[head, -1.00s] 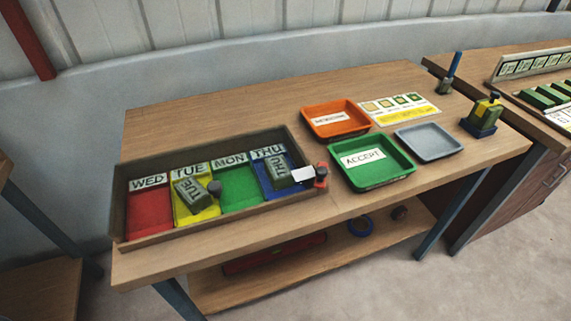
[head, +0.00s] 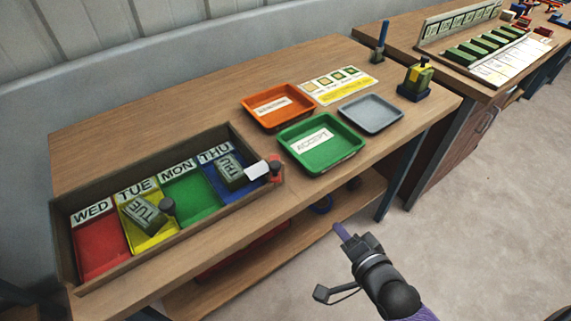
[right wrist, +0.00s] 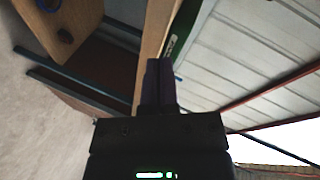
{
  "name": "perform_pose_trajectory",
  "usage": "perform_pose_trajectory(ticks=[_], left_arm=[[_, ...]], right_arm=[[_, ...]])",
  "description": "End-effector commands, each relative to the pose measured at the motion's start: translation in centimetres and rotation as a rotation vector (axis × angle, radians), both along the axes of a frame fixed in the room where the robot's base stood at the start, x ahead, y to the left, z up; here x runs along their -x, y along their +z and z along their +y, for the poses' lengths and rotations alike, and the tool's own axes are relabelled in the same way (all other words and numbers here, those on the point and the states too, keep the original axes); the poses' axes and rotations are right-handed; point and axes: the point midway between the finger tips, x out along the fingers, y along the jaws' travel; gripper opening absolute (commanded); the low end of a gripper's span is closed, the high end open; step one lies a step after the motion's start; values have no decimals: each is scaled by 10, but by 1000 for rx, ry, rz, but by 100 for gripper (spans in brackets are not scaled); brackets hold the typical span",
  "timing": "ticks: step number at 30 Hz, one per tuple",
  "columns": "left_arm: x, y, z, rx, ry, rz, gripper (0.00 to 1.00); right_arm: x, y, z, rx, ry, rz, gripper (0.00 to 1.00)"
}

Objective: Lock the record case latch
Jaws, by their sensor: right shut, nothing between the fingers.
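The record case (head: 165,246) is a long brown open box on the table at left. It has red, yellow, green and blue compartments labelled WED, TUE, MON and THU. One block (head: 145,214) marked TUE lies tilted in the yellow compartment, with a dark knob beside it. Another block (head: 231,171) lies in the blue compartment. A small red and black part (head: 277,172), perhaps the latch, sits at the case's right end beside a white tag (head: 257,170). My right gripper (head: 341,231) is shut and empty in front of the table, apart from the case. Its purple fingers (right wrist: 160,85) show in the right wrist view.
A green ACCEPT tray (head: 344,159), an orange tray (head: 258,118) and a grey tray (head: 371,114) stand right of the case. A green and yellow block on a blue base (head: 415,82) stands near the right edge. A lower shelf (head: 340,200) is below.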

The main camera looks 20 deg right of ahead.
Motion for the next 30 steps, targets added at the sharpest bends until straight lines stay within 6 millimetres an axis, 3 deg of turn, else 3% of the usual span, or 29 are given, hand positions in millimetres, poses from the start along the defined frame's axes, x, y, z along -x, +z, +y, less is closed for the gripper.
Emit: perform_pose_trajectory(ticks=[1, 3, 6, 8, 20, 30], left_arm=[[0, 2, 0, 0, 0, 0, 0], [0, 2, 0, 0, 0, -1, 0], [0, 3, 0, 0, 0, -1, 0], [0, 3, 0, 0, 0, -1, 0], [0, 1, 0, 0, 0, 0, 0], [2, -16, 1, 0, 0, 4, 0]], right_arm=[[-7, 29, 3, -79, -3, -67, 0], [-12, 62, 7, -180, -1, -140, 0], [-14, 89, 11, -272, 9, -199, 0], [-14, 97, 13, -299, 13, -215, 0], [-20, 99, 14, -308, 14, -222, 0], [-88, 95, 26, -306, 14, -224, 0]])
